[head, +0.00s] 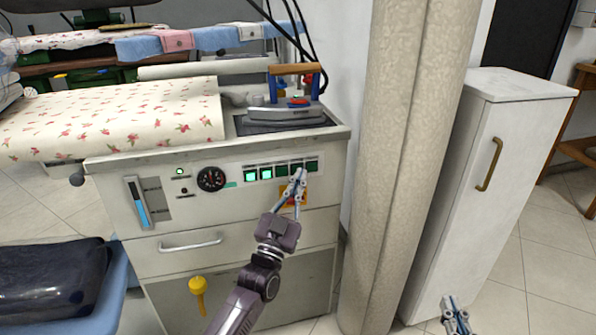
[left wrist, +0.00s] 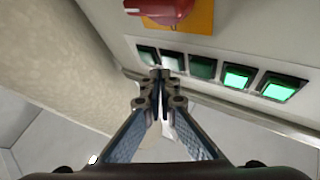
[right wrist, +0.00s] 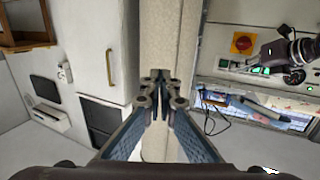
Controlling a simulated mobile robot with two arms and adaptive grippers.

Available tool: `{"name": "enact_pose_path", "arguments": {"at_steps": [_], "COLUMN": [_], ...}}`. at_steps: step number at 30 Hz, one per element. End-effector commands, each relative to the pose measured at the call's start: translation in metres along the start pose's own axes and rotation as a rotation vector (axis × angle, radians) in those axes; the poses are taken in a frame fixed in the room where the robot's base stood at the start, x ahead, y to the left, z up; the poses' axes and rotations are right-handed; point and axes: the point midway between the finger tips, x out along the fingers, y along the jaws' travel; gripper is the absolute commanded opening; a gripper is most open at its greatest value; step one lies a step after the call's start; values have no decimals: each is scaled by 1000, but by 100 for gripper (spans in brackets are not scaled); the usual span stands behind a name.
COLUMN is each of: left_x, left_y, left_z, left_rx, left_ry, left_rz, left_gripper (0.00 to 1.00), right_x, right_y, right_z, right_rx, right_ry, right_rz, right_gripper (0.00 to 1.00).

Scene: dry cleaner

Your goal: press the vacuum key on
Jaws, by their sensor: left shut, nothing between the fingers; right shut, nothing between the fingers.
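A row of several square keys sits on the front panel of the ironing unit (head: 110,172). In the left wrist view the tips (left wrist: 160,73) overlap this pale key (left wrist: 173,62); contact is unclear. My right gripper (head: 456,303) is shut and empty, low before the white cabinet (head: 490,180).
A red knob on a yellow plate (left wrist: 178,14) is close to my left gripper, below the keys. A dial (head: 211,179) is left of them. An iron (head: 285,112) stands on top. A beige column (head: 405,130) stands right of the unit; a drawer (head: 165,254) is below.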

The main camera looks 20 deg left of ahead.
Motion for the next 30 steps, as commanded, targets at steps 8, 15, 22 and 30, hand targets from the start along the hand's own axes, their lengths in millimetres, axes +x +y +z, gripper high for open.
{"name": "enact_pose_path", "arguments": {"at_steps": [8, 15, 22, 30], "left_x": [0, 0, 4, 6], "left_y": [0, 0, -3, -5], "left_z": [0, 0, 3, 4], "left_rx": [0, 0, 0, 0], "left_ry": [0, 0, 1, 0], "left_rz": [0, 0, 0, 0], "left_gripper": [0, 0, 0, 0], "right_x": [0, 0, 0, 1], "right_y": [0, 0, 0, -2], "right_z": [0, 0, -4, -13], "right_rx": [0, 0, 0, 1], "right_ry": [0, 0, 24, 58], "right_rz": [0, 0, 0, -3], "right_gripper": [0, 0, 0, 0]}}
